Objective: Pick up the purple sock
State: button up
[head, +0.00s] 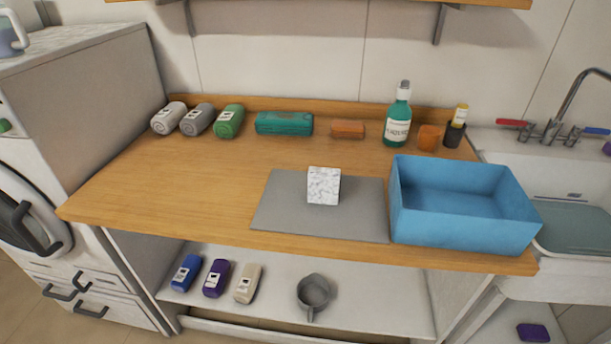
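A purple rolled item with a white label, which looks like the purple sock (217,279), lies on the white lower shelf (370,300) below the wooden counter. It lies between a similar blue roll (186,273) on its left and a cream roll (248,284) on its right, with small gaps. My gripper is not in view.
A grey measuring cup (313,292) stands right of the rolls on the shelf. The wooden counter (180,213) overhangs the shelf. The shelf's right part is clear.

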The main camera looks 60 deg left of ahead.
aim_at(323, 182)
jog(key=u, duration=0.85)
jog(key=i, duration=0.85)
jog(key=u, duration=0.9)
